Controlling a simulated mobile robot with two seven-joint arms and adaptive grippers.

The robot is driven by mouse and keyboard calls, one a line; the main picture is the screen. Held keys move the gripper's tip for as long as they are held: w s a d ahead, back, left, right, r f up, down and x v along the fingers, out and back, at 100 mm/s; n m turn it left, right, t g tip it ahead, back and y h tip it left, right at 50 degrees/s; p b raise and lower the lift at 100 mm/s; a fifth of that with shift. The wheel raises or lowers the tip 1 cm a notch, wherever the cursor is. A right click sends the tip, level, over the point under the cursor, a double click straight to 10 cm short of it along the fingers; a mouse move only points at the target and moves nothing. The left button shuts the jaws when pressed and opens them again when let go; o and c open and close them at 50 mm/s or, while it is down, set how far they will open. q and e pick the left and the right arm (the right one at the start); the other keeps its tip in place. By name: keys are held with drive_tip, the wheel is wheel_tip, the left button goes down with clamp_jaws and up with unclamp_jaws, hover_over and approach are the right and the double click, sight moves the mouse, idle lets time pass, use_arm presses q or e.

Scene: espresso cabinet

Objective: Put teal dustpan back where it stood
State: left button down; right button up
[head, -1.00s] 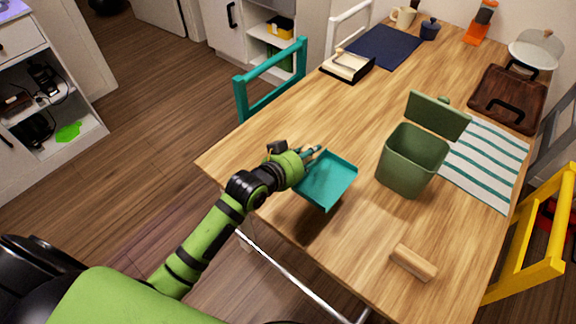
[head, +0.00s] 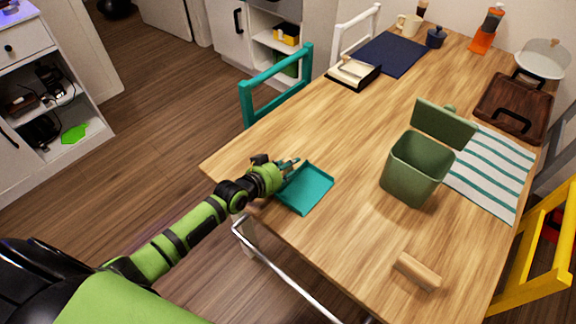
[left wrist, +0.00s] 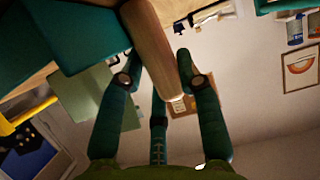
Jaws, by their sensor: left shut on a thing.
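The teal dustpan (head: 306,190) is at the near left edge of the wooden table, flat and low over the top. I cannot tell whether it touches the table. My left gripper (head: 288,168) is at the dustpan's left end, shut on its handle. In the left wrist view, the wooden handle (left wrist: 153,45) lies between the fingers of my left gripper (left wrist: 158,68), and the teal pan (left wrist: 95,40) shows at upper left. My right gripper is not in view.
A green bin (head: 414,172) with a raised lid stands right of the dustpan. A wooden block (head: 416,271) lies nearer the front. A striped cloth (head: 490,170) lies beyond the bin. A teal chair (head: 278,85) stands at the left edge. The table behind the dustpan is clear.

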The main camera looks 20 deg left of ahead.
use_arm(q)
drive_tip(key=c, duration=0.8)
unclamp_jaws()
drive_tip(key=shift+f, duration=0.1)
drive_tip(key=shift+c, duration=0.2)
drive_tip(key=v, duration=1.2)
drive_tip(key=shift+s, duration=0.1)
